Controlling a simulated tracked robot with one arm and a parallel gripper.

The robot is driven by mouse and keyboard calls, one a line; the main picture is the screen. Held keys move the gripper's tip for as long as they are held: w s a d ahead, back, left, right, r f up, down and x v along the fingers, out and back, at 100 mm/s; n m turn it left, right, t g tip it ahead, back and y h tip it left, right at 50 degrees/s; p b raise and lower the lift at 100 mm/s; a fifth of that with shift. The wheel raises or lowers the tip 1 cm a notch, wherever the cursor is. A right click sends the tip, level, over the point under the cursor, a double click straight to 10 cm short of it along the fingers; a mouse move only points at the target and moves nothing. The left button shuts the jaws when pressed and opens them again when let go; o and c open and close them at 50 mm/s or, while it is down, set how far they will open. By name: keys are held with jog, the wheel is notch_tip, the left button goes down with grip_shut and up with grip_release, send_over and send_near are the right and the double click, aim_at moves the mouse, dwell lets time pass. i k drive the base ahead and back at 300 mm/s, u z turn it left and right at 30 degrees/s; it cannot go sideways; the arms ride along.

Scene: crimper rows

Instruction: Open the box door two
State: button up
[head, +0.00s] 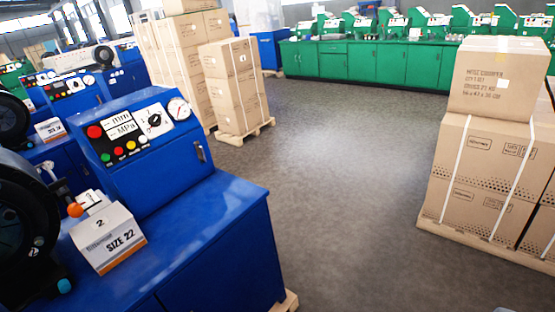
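A small white box marked "2" and "SIZE 22" (108,240) sits on the near blue machine (215,225) at the lower left. Its sloped top and front look closed. An orange knob on a lever (75,210) is just behind it. A second small white box (50,129) sits on the blue machine behind; its label is too small to read surely. My gripper does not show in the head view, so its distance from the box cannot be told.
The near machine has a control panel (135,125) and a black wheel (25,220) at its left. Stacked cartons (480,180) stand on a pallet at right, and more cartons (235,85) at back. Green cabinets (370,62) line the far side. Grey floor (335,165) between is clear.

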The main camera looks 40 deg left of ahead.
aim_at(150, 182)
jog(key=u, duration=0.55)
jog(key=i, duration=1.15)
jog(key=u, duration=0.55)
